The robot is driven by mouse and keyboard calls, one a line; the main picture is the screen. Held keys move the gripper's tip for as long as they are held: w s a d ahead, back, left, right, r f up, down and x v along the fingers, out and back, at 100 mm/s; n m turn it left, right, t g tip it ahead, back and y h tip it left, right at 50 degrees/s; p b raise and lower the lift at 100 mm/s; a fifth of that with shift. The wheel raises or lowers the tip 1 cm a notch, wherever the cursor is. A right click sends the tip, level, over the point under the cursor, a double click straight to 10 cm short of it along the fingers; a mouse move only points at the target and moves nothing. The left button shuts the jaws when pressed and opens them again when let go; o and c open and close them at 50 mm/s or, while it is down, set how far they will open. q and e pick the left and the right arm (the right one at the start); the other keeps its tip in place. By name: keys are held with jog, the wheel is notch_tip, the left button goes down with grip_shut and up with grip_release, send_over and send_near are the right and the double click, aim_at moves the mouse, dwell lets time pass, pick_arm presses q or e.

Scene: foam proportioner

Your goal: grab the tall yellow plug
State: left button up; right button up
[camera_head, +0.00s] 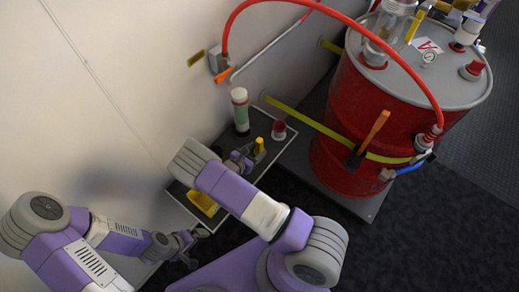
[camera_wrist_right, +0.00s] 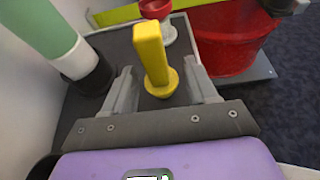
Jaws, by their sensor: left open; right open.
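The tall yellow plug (camera_wrist_right: 152,55) stands upright on the dark tray in the right wrist view, with a round yellow base. It lies between the two open fingers of my right gripper (camera_wrist_right: 160,88), with gaps on both sides and no clear contact. In the head view the plug (camera_head: 259,145) shows small at the tip of my right gripper (camera_head: 245,157). My left gripper (camera_head: 190,240) is open and empty at the lower left, near the tray's front corner.
A green and white bottle (camera_head: 240,110) and a red-topped fitting (camera_head: 278,130) stand on the dark tray (camera_head: 219,217) near the plug. A yellow piece (camera_head: 203,203) lies on the tray. A red drum (camera_head: 345,120) stands to the right; the wall is on the left.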

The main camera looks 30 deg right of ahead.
jog(key=x, duration=0.2)
jog(key=b+x, duration=0.1)
jog(key=x, duration=0.2)
jog(key=shift+w+d, duration=0.2)
jog(key=shift+w, duration=0.15)
jog(key=shift+r, duration=0.15)
jog(key=c, duration=1.1)
jog(key=shift+o, duration=0.2)
